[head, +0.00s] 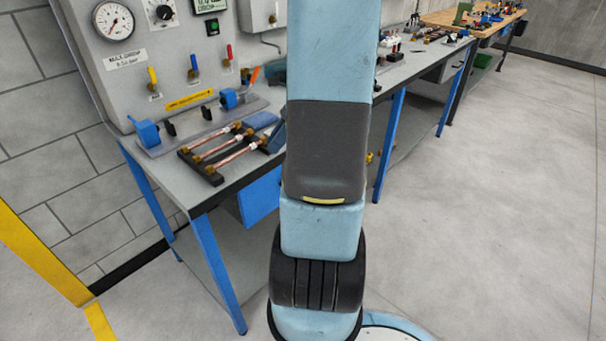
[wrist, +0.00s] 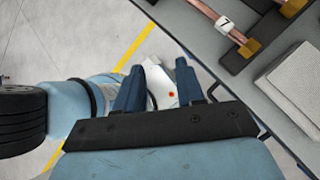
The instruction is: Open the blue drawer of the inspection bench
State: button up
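The blue drawer (head: 260,196) hangs under the top of the inspection bench (head: 228,172) in the head view. Its front looks flush below the bench top, and its right part is hidden behind my arm. I cannot make out its handle in the head view. My gripper (wrist: 162,72) shows in the wrist view with its two dark blue fingers apart and nothing held between them. It is beside the bench edge, which runs diagonally on the right of the wrist view. My arm hides the gripper in the head view. The drawer front cannot be made out in the wrist view.
A rack of copper tubes (head: 222,150) lies on the bench, and some tubes also show in the wrist view (wrist: 212,17). Blue clamps (head: 147,133) and a gauge panel (head: 150,60) stand behind. Blue bench legs (head: 216,270) reach the floor. Open floor (head: 480,210) lies right.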

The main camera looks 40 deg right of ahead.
jog(key=s+d+f+m+t, duration=0.4)
jog(key=d+f+m+t, duration=0.2)
jog(key=d+f+m, duration=0.5)
jog(key=s+d+f+m+t, duration=0.55)
jog(key=d+f+m, duration=0.25)
jog(key=m, duration=0.5)
jog(key=shift+t+h, duration=0.25)
jog(key=shift+h, duration=0.15)
jog(key=x, duration=1.3)
jog(key=shift+w+f, duration=0.15)
jog(key=shift+w, duration=0.1)
grip_shut()
